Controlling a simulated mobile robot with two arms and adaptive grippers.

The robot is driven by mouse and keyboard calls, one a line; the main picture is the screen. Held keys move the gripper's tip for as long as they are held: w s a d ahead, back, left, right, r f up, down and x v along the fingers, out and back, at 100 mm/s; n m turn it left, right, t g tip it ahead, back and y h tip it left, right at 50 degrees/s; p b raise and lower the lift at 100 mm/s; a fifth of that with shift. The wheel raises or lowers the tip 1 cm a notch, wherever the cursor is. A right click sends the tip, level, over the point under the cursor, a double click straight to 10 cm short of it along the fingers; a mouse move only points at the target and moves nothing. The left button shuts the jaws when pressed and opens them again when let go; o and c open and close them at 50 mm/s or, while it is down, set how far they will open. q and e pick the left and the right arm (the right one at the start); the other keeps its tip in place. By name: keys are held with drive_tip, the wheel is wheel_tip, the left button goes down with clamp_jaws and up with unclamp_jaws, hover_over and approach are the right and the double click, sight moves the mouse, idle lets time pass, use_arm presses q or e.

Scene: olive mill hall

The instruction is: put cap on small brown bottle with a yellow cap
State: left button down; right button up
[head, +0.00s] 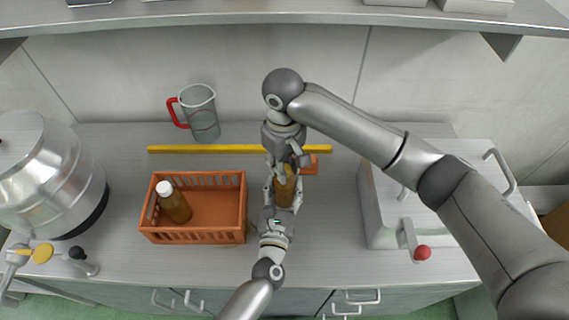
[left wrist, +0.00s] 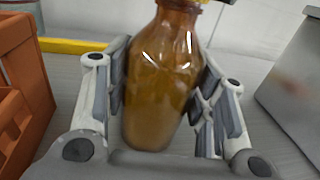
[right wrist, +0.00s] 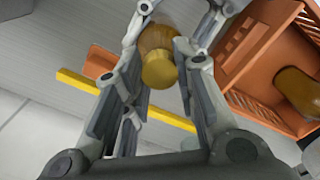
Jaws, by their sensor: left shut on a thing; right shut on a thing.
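The small brown bottle (head: 285,190) stands upright on the counter, right of the orange crate. My left gripper (head: 283,194) is shut around its body; the left wrist view shows the amber bottle (left wrist: 160,85) between the fingers. My right gripper (head: 284,168) points down above the bottle. It is shut on the yellow cap (right wrist: 159,70), which lies over the bottle's top in the right wrist view. A yellow edge (left wrist: 203,2) shows at the bottle's neck in the left wrist view. I cannot tell whether the cap is seated.
The orange crate (head: 195,236) holds a white-capped brown bottle (head: 175,204). A small orange block-like piece (head: 310,166) lies behind the grippers. A yellow strip (head: 220,149) and a red-handled jug (head: 201,115) are at the back. A metal drum stands left, a metal box (head: 390,220) right.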

drive_tip(key=m, duration=1.4)
drive_tip(key=o, duration=0.7)
drive_tip(key=shift+o, duration=0.2)
wheel_tip(320, 180, up, 12)
drive_tip(key=shift+w, duration=0.1)
use_arm(q)
drive_tip(key=c, duration=0.5)
unclamp_jaws()
drive_tip(key=shift+c, duration=0.2)
